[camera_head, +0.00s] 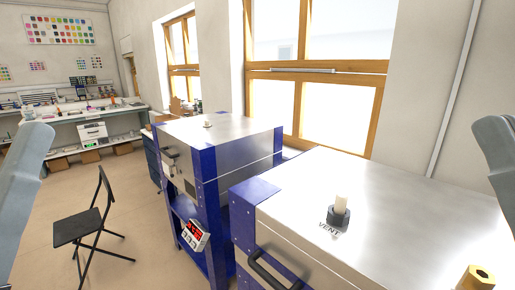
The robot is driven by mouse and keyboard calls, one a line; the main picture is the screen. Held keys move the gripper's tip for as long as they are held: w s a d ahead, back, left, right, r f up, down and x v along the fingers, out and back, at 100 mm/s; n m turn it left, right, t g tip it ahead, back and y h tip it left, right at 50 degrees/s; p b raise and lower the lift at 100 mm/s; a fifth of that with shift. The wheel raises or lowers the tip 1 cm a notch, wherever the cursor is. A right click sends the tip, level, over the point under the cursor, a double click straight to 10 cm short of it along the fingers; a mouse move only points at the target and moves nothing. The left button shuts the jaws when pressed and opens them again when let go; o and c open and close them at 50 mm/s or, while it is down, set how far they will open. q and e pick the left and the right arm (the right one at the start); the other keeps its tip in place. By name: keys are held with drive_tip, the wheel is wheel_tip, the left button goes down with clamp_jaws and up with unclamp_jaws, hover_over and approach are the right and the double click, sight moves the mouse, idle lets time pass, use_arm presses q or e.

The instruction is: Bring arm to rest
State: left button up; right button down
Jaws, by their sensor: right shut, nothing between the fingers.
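The grey shape at the right edge belongs to my right arm (499,150); its lower part is cut off by the frame. My right gripper is shut with nothing in it; its fingertips are not clear in this view. A grey part of my left arm (22,185) shows at the left edge, and its gripper is out of view. Both arm parts appear apart from the kilns.
A steel-topped kiln (400,205) fills the lower right, with a white plug in a dark vent collar (340,216) and a brass hex piece (480,279). A second kiln (225,135) on a blue stand and a black folding chair (85,225) stand further left.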

wheel_tip(320, 180, up, 38)
drive_tip(key=d+m+h+p, duration=0.1)
drive_tip(key=h+p, duration=0.1)
drive_tip(key=p, duration=3.6)
drive_tip(key=shift+w+d+f, duration=0.15)
drive_tip(key=shift+d+f, duration=0.1)
